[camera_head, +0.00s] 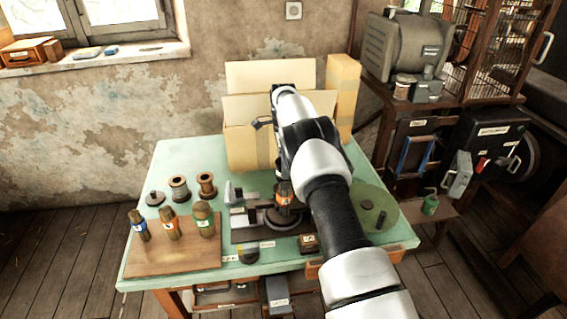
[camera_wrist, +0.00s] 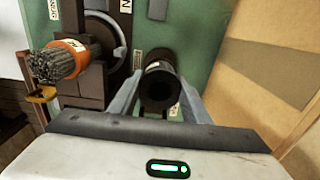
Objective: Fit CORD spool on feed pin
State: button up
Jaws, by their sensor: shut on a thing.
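In the wrist view my gripper (camera_wrist: 158,92) is shut on a dark spool (camera_wrist: 160,88), its open bore facing the camera. A white label shows on the spool, but I cannot read whether it says CORD. The green table top shows below it. In the head view my arm hides the gripper and the held spool. The dark press (camera_head: 262,217) stands on the table under my arm; it also shows at upper left in the wrist view (camera_wrist: 95,88). An orange-banded piece (camera_wrist: 65,60) with grey strands sits at the press, beside the held spool. I cannot make out the feed pin.
Several spools (camera_head: 206,184) stand at the table's back left. A wooden board (camera_head: 150,258) holds three upright pieces with coloured bands. Cardboard boxes (camera_head: 245,150) stand behind the press. A round green disc (camera_head: 383,200) lies to its right.

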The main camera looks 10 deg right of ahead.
jog(key=shift+f+b, duration=1.25)
jog(key=shift+f, duration=0.95)
jog(key=o, duration=1.2)
notch_tip(320, 180, up, 18)
jog(key=p, duration=0.3)
jog(key=shift+f, duration=0.25)
